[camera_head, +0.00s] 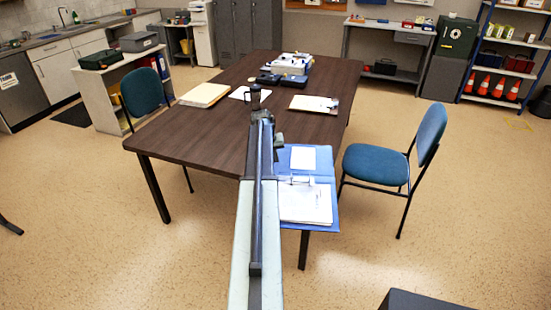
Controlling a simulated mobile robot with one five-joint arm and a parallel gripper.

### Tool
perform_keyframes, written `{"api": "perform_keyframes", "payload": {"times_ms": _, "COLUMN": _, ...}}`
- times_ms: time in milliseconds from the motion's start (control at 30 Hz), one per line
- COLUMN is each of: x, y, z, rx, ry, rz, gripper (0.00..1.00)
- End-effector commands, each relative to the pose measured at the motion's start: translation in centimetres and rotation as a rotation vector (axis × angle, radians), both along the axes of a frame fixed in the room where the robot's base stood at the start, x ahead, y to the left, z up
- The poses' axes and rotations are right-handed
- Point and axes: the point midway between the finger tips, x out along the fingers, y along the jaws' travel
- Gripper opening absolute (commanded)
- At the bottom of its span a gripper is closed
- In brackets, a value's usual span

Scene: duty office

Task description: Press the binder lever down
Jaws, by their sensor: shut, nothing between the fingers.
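An open blue binder (329,188) lies at the near right edge of the brown table (190,145), with white pages in it. Its metal lever mechanism (300,181) shows at the top of the pages; whether the lever is up or down is too small to tell. My arm reaches forward over the table, just left of the binder, and covers its left edge. My gripper (256,92), at the arm's far end, is shut and empty, beyond the binder towards the middle of the table.
A folder stack (204,95), a clipboard (313,104) and a white device (290,63) lie farther back on the table. A blue chair (378,165) stands right of the binder, another chair (143,92) at left. Floor is clear in front.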

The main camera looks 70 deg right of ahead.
Motion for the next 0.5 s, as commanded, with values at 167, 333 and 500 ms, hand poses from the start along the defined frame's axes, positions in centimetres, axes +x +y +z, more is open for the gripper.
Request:
{"api": "perform_keyframes", "payload": {"times_ms": 167, "x": 0.7, "y": 0.8, "z": 4.5, "rx": 0.001, "ry": 0.000, "rz": 0.003, "gripper": 0.00}}
{"api": "perform_keyframes", "payload": {"times_ms": 333, "x": 2.2, "y": 2.5, "z": 8.1, "rx": 0.000, "ry": 0.000, "rz": 0.001, "gripper": 0.00}}
{"api": "perform_keyframes", "payload": {"times_ms": 500, "x": 3.6, "y": 3.9, "z": 10.3, "rx": -0.001, "ry": 0.000, "rz": 0.001, "gripper": 0.00}}
